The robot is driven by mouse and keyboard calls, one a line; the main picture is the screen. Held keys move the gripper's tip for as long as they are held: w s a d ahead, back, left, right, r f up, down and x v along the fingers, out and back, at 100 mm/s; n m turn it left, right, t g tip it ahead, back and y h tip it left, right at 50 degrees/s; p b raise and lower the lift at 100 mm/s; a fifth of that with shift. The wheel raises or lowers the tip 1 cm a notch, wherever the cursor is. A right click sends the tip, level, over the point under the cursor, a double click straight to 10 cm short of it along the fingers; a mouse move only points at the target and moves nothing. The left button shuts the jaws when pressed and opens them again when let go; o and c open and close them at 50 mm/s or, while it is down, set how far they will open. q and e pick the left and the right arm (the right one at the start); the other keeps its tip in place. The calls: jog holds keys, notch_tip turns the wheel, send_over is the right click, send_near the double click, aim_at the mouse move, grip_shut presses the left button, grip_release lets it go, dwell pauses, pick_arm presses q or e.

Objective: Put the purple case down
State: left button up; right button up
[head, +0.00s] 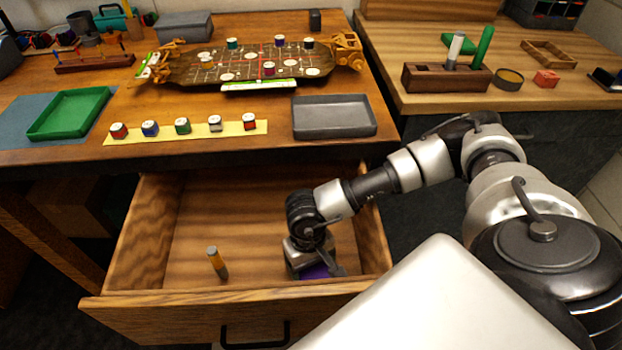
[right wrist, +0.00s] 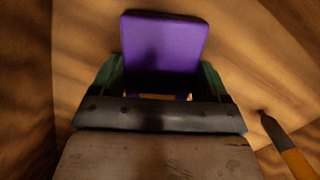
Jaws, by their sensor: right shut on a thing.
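The purple case (right wrist: 165,42) is between the fingers of my right gripper (right wrist: 160,85) in the right wrist view, with the drawer's wooden floor behind it. In the head view my right gripper (head: 316,262) reaches down into the open drawer (head: 190,215), at its right front part. Only a small piece of the purple case (head: 315,271) shows there under the gripper. The gripper is shut on the case. I cannot tell whether the case touches the drawer floor. My left gripper is not in view.
The drawer's left and middle floor is otherwise clear. A grey tray (head: 333,131) and a yellow strip (head: 190,133) with several small parts lie on the table above.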

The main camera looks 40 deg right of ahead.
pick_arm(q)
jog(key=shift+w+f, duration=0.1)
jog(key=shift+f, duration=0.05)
pick_arm(e)
jog(key=shift+f, duration=0.1)
jog(key=o, duration=0.9)
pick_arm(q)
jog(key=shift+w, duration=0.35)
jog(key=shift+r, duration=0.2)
pick_arm(e)
jog(key=shift+r, duration=0.25)
jog(key=r, duration=0.2)
jog(key=shift+w+r, duration=0.25)
jog(key=shift+r, duration=0.1)
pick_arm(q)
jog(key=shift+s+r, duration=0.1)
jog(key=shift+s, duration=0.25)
pick_arm(e)
jog(key=r, duration=0.3)
jog(key=w+r, duration=0.1)
jog(key=r, duration=0.5)
jog(key=shift+w+d, duration=0.15)
